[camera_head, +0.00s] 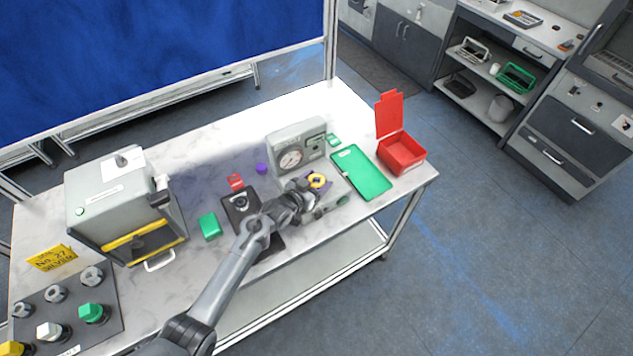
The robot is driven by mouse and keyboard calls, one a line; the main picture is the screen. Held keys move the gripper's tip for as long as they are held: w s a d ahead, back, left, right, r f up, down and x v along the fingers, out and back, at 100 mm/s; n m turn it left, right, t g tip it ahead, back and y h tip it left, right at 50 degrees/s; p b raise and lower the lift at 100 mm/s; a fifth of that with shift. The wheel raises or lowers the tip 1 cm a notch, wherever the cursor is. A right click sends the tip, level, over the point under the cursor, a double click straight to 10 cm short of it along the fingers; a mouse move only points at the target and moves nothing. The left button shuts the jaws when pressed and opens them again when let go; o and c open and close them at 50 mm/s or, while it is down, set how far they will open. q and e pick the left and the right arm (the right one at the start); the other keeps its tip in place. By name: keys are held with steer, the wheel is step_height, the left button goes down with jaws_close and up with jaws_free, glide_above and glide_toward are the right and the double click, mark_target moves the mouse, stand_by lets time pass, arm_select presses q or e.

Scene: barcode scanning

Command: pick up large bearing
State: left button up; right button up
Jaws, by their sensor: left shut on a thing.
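My left gripper (304,190) reaches in from below over the front of the table, beside the grey gauge box. It is shut on a small ring-shaped part with yellow and purple on it (318,181), which looks like the large bearing. The fingers hide part of it, and I cannot tell whether it touches the surface below. My right gripper is not in view.
The grey gauge box (296,145) stands just behind the gripper. A green tray (362,172) and an open red box (402,153) are to its right. A black device (238,204) and a green block (210,226) are to its left. A grey machine (112,205) stands further left.

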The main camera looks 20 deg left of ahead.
arm_select(q)
steer(key=shift+r, duration=0.15)
steer(key=shift+r, duration=0.85)
step_height(320, 180, up, 2)
steer(key=shift+r, duration=0.2)
steer(key=w+d+r+b, duration=0.2)
steer(key=w+d+r, duration=0.2)
steer(key=d, duration=0.7)
step_height(320, 180, up, 3)
steer(key=shift+w+f, duration=0.15)
